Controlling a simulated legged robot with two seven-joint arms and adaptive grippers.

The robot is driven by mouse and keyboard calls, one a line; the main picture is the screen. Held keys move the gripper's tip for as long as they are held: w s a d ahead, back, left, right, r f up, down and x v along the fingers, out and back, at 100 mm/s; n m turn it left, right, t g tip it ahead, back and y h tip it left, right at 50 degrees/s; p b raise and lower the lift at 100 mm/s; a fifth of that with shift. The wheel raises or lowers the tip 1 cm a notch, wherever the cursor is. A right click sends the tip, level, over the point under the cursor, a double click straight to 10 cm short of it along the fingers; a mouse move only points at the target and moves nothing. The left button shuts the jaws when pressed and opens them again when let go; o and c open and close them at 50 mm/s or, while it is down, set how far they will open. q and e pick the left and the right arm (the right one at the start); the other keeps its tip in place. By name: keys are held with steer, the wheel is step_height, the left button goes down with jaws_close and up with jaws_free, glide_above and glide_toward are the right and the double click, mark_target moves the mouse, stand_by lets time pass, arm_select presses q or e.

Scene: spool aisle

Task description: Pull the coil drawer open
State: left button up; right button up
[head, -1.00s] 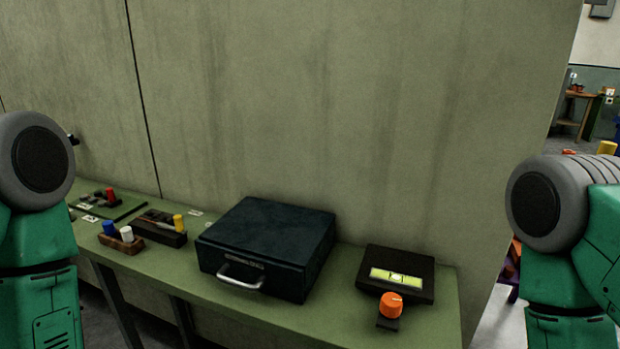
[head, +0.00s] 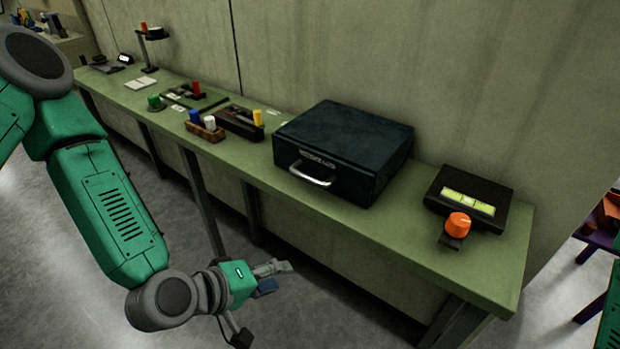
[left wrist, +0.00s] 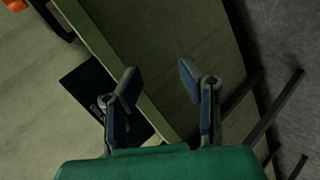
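The coil drawer is in a dark box (head: 345,150) on the green bench, with a silver handle (head: 310,175) and a small label on its front face. The drawer looks shut. My left gripper (head: 275,280) is in front of the bench, below and left of the handle and apart from it. In the left wrist view its two fingers (left wrist: 160,80) are spread with nothing between them. A dark shape (left wrist: 85,85) lies partly behind one finger there; I cannot tell surely whether it is the box. My right gripper is not in view.
The narrow bench (head: 400,230) stands along a wall. A black unit with a yellow-green display (head: 468,203) and an orange knob (head: 458,223) stand right of the box. A brown holder with coloured pegs (head: 204,131) stands to its left. The floor in front is clear.

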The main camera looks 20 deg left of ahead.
mark_target(307, 180)
arm_select(q)
steer(key=w+a+r+n+t, duration=0.45)
steer(key=w+r, duration=0.25)
steer(key=r, duration=0.3)
steer(key=shift+n+t+y, duration=0.25)
steer(key=shift+t+y, duration=0.05)
steer(key=shift+t, duration=0.15)
steer(key=x, duration=0.9)
steer(key=b+x, duration=0.1)
steer(key=x, duration=0.4)
steer(key=shift+d+r, duration=0.2)
steer(key=shift+d, duration=0.15)
steer(key=shift+s, duration=0.1)
jaws_close()
